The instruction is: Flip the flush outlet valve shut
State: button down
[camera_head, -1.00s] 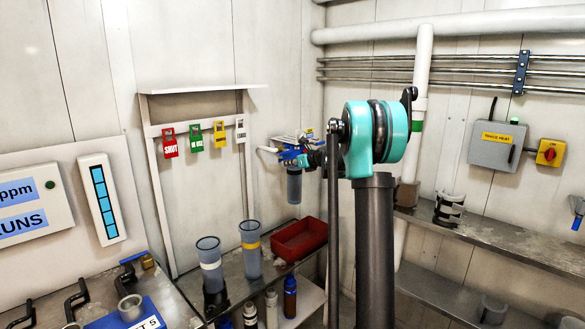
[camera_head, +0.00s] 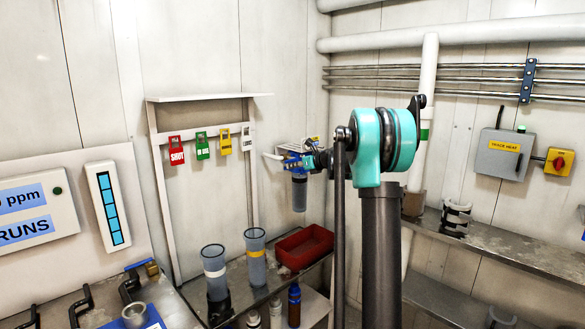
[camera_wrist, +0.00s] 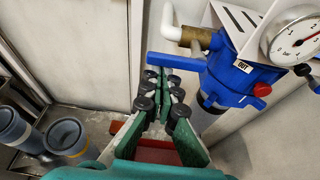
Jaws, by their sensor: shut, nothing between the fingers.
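In the wrist view a blue lever (camera_wrist: 177,62) sticks out leftward beside a brass fitting (camera_wrist: 207,39) on the blue filter head (camera_wrist: 238,70). It looks like the valve handle, though its label is not readable. My gripper (camera_wrist: 162,78) is shut and empty, its dark fingertips just below the lever. I cannot tell whether they touch it. In the head view the filter unit (camera_head: 299,193) hangs on the back wall, partly hidden by my arm. Another blue-handled brass valve (camera_head: 152,268) sits at lower left; I cannot tell which one is the flush outlet.
A pressure gauge (camera_wrist: 297,38) and red button (camera_wrist: 262,89) sit right of the lever. A white pipe (camera_wrist: 171,22) runs above it. Below are two grey cups (camera_head: 255,262) (camera_head: 214,275) and a red bin (camera_head: 304,243) on a shelf. Coloured tags (camera_head: 201,146) hang left.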

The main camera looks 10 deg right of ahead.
jog(key=shift+r+m, duration=0.2)
jog(key=shift+m, duration=0.2)
jog(key=m+y, duration=0.1)
jog(key=r+m+g+y, duration=0.1)
jog(key=m, duration=0.1)
jog(key=shift+r, duration=0.65)
jog(key=shift+w+d+r, duration=0.2)
jog(key=shift+d+r, duration=0.1)
jog(key=shift+r, duration=0.15)
jog(key=shift+w+d+r, duration=0.15)
jog(key=shift+d+r, duration=0.1)
jog(key=shift+r, duration=0.15)
jog(key=shift+a, duration=0.1)
